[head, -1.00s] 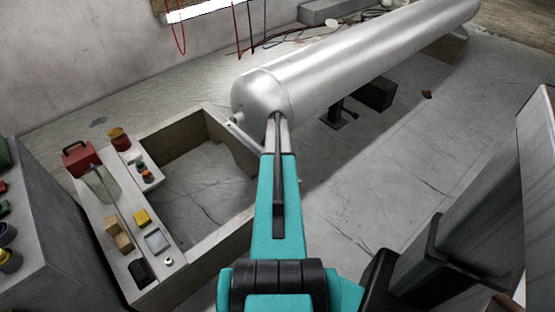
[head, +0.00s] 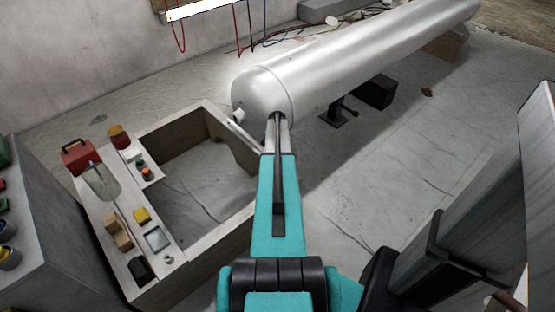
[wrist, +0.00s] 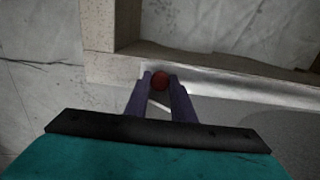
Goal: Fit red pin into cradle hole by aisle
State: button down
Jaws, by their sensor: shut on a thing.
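My gripper (wrist: 160,82) is shut on the red pin (wrist: 160,79) in the wrist view; its round red end shows between the two fingertips. The fingers hide the rest of the pin. In the head view my gripper (head: 277,118) is in front of the rounded end of a silver tank (head: 350,60), and the pin cannot be made out. I cannot tell which part is the cradle, and no hole is visible. In the wrist view a pale beam (wrist: 215,66) lies just beyond the fingertips; contact cannot be told.
A black stand (head: 335,113) and dark block (head: 375,91) are under the tank.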

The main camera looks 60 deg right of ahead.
jog(key=c, duration=1.4)
grip_release()
jog(key=shift+c, duration=0.2)
notch_tip(320, 180, up, 14)
jog(key=p, duration=0.1)
jog(key=shift+f, duration=0.1)
